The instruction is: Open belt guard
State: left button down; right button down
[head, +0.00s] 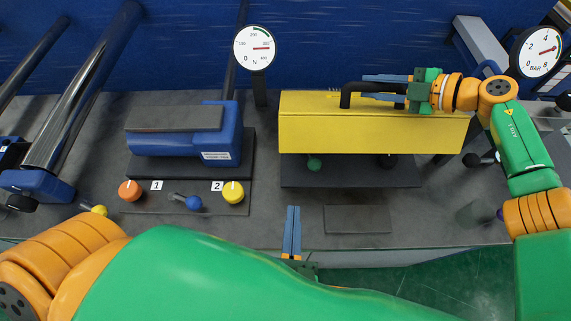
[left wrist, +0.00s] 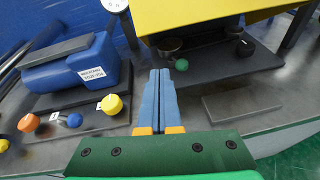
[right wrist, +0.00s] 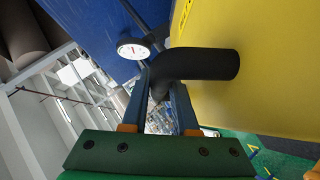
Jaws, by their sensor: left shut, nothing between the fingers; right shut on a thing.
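The belt guard (head: 375,130) is a yellow cover with a black bar handle (head: 372,88) on its upper face. It stands raised over a dark base plate, with a gap beneath it. My right gripper (head: 385,86) is shut on the handle; the right wrist view shows the black handle (right wrist: 200,64) between its fingers. The guard also shows in the left wrist view (left wrist: 200,18). My left gripper (head: 292,218) is shut and empty in front of the bench, below and left of the guard. Its blue fingers (left wrist: 160,80) touch each other.
A force gauge (head: 255,48) stands behind. A flat dark plate (head: 357,219) lies in front.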

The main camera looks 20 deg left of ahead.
pick_arm(q)
jog(key=w+a+n+g, duration=0.1)
jog(key=w+a, duration=0.4)
jog(key=w, duration=0.5)
jog(key=shift+f+n+y, duration=0.3)
jog(key=shift+f+n, duration=0.05)
jog(key=shift+n, duration=0.25)
